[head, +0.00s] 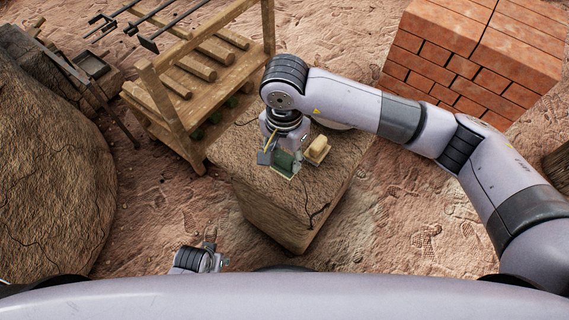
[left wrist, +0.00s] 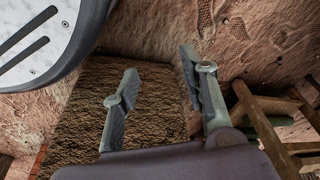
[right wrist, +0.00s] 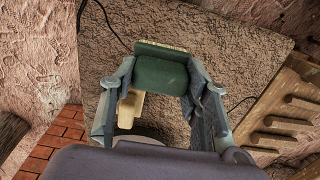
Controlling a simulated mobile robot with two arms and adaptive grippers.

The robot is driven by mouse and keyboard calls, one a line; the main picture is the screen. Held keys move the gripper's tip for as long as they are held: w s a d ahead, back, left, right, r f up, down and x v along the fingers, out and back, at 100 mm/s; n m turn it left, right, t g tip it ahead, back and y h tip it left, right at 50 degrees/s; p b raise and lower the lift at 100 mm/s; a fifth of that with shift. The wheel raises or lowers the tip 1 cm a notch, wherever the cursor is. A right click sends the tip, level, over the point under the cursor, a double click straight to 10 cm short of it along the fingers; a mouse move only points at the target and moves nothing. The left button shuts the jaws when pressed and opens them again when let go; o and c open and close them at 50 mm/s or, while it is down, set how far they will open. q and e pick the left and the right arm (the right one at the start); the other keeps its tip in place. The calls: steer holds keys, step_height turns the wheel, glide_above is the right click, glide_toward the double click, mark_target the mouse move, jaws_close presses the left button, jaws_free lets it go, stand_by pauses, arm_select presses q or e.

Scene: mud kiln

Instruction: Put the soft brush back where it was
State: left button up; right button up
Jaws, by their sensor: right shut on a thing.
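My right gripper (head: 278,158) is low over the top of the mud block (head: 264,196). In the right wrist view its fingers (right wrist: 160,80) are shut on the sides of a green piece with a pale edge (right wrist: 161,66), apparently the soft brush. This green piece also shows in the head view (head: 286,163), close above or touching the block top; I cannot tell which. My left gripper (head: 209,252) is open and empty near my body, away from the block. Its spread fingers show in the left wrist view (left wrist: 158,75).
A pale wooden piece (head: 317,149) lies on the block just right of the green piece. A round pale thing behind it is partly hidden by my right arm. A wooden rack (head: 207,75) stands at the left. Brick stack (head: 470,62) stands at the back right.

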mark_target(284, 166)
steer(key=shift+f, duration=0.35)
step_height(284, 166, down, 4)
steer(key=shift+r, duration=0.25)
steer(key=shift+f, duration=0.1)
steer(key=shift+b, duration=0.3)
steer(key=o, duration=1)
arm_select(q)
steer(key=shift+w+r, duration=0.25)
steer(key=shift+r, duration=0.25)
steer(key=shift+w+r, duration=0.2)
steer(key=shift+r, duration=0.25)
arm_select(e)
steer(key=shift+o, duration=0.2)
